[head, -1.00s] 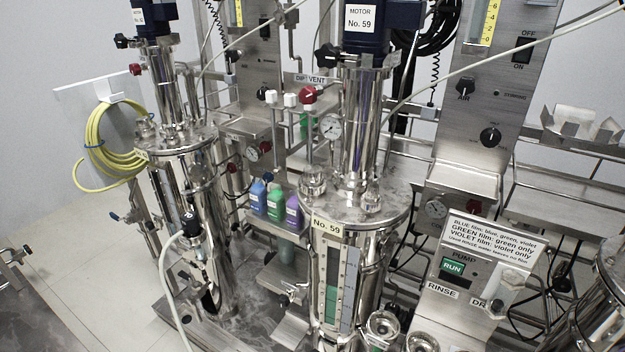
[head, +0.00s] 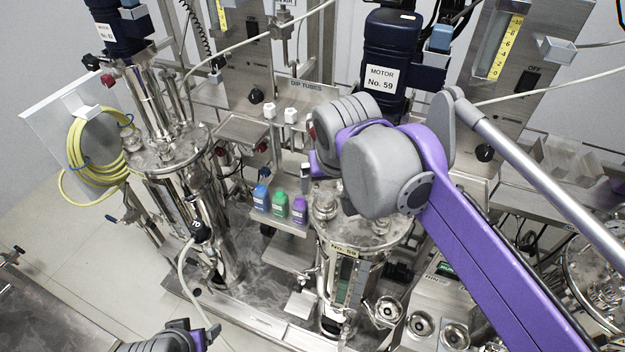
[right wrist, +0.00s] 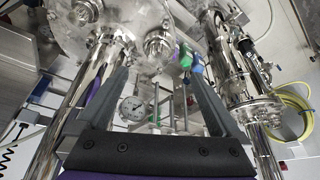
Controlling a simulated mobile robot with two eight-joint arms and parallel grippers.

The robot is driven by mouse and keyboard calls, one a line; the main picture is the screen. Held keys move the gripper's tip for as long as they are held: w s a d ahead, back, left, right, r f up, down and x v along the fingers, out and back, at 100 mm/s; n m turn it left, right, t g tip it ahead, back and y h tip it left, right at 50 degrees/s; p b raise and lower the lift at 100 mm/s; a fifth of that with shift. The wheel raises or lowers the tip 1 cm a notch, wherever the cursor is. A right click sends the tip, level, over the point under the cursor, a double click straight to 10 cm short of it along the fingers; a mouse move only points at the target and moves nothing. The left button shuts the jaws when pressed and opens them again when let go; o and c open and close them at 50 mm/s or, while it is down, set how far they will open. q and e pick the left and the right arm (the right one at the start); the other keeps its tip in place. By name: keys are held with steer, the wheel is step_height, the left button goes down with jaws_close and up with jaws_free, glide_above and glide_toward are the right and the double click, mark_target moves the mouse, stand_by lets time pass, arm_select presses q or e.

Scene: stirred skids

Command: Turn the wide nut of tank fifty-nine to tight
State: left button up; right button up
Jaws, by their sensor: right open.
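Tank fifty-nine (head: 347,275) stands in the middle of the head view, below the blue motor (head: 385,50) marked No. 59. A broad round steel nut (head: 325,206) sits on the left of its lid, and I take it for the wide nut. It also shows in the right wrist view (right wrist: 158,43). Its tightness cannot be read. My right gripper (head: 306,173) is just above and left of that nut, partly hidden by its own arm. In the right wrist view my gripper (right wrist: 160,76) has fingers wide apart, with nothing between them.
Blue, green and violet bottles (head: 280,204) stand on a shelf left of the tank. A second tank (head: 165,150) with a yellow hose (head: 90,155) stands further left. The dip tubes rack (head: 314,88) is behind. Steel fittings crowd the right front.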

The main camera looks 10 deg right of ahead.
mark_target(326, 201)
steer(key=f, duration=0.3)
steer(key=shift+w+d+f, duration=0.25)
steer(key=shift+f, duration=0.05)
arm_select(q)
steer(key=shift+s+d+f+b, duration=0.1)
steer(key=shift+s+f+b, duration=0.35)
steer(key=shift+s+f, duration=0.05)
arm_select(e)
steer(key=x, duration=0.7)
steer(key=shift+w+a+r, duration=0.1)
steer(key=shift+w, duration=0.05)
steer(key=c, duration=1.3)
